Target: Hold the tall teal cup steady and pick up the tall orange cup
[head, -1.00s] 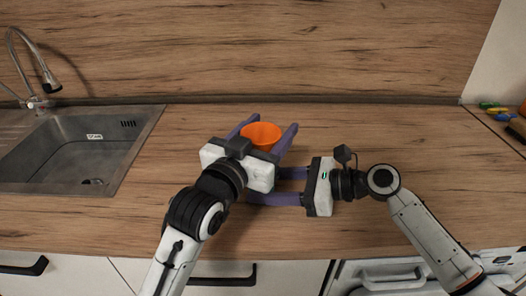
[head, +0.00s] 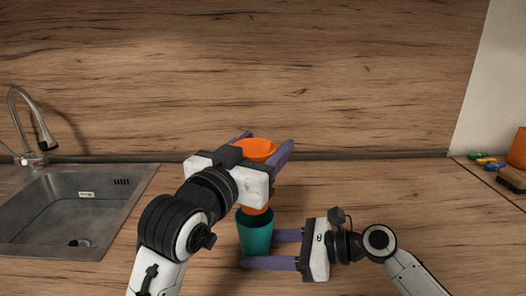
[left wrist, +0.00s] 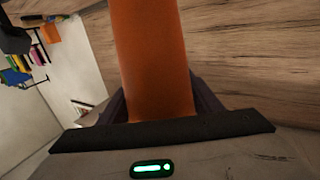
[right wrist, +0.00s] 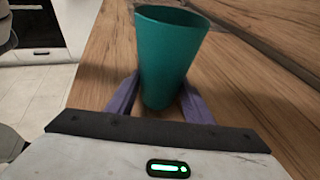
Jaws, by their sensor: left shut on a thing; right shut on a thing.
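The tall orange cup (head: 256,150) is upright in my left gripper (head: 263,143), which is shut on it. It is raised, and its lower end shows just above the teal cup in the head view. The orange cup also fills the middle of the left wrist view (left wrist: 152,60). The tall teal cup (head: 255,236) stands upright on the counter. My right gripper (head: 258,250) is shut on it from the right. In the right wrist view the teal cup (right wrist: 168,60) shows its open mouth, with no orange inside.
A steel sink (head: 75,210) with a tap (head: 30,125) is at the left. At the far right are an orange container (head: 518,148), a brush-like item (head: 512,178) and small coloured items (head: 485,160). The wooden counter (head: 390,200) between is clear.

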